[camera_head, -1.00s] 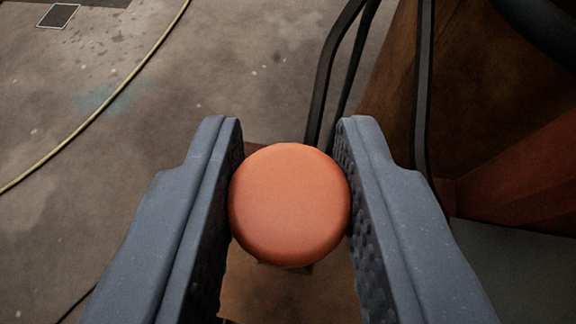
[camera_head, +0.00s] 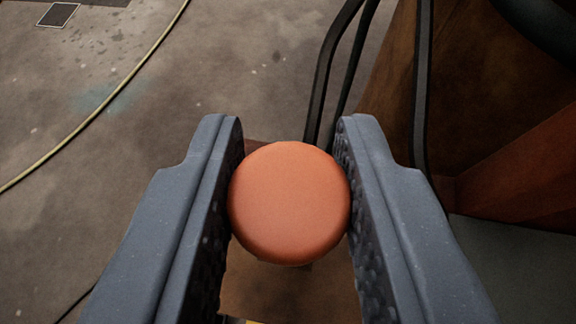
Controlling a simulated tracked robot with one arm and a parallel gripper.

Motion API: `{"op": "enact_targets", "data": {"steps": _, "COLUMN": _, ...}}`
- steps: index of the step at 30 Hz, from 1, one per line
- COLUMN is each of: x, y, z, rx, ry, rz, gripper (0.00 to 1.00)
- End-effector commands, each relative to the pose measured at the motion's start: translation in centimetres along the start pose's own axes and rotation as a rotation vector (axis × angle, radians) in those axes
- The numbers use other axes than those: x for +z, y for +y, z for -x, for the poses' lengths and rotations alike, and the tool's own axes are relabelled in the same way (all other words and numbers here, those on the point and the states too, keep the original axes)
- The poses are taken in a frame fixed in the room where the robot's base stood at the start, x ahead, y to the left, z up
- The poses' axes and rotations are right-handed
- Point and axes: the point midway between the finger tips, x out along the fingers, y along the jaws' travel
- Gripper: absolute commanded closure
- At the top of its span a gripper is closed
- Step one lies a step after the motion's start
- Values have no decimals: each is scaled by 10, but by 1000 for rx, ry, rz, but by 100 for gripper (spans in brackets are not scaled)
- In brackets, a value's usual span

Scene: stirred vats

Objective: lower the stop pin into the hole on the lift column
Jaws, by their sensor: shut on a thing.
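The stop pin (camera_head: 290,203) shows as a round orange head seen from above, in the middle of the view. My gripper (camera_head: 290,160) is shut on it, with one grey textured finger against each side. The pin's shank is hidden under its head. A brown surface (camera_head: 285,292) shows below the head between the fingers; I cannot tell whether it is part of the lift column. The hole is not visible, so I cannot tell how the pin's tip lies to it.
Dark curved bars (camera_head: 340,70) rise just beyond the fingers. A rusty brown structure (camera_head: 500,110) fills the right side. A yellow hose (camera_head: 105,103) lies on the concrete floor (camera_head: 230,60) at left. A small dark floor grate (camera_head: 58,14) is at the upper left.

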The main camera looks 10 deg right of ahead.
Motion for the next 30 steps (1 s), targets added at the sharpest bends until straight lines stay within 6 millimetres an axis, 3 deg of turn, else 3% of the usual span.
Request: {"op": "enact_targets", "data": {"steps": 30, "x": 8, "y": 1, "z": -4, "rx": 1, "ry": 0, "rz": -2, "gripper": 96}}
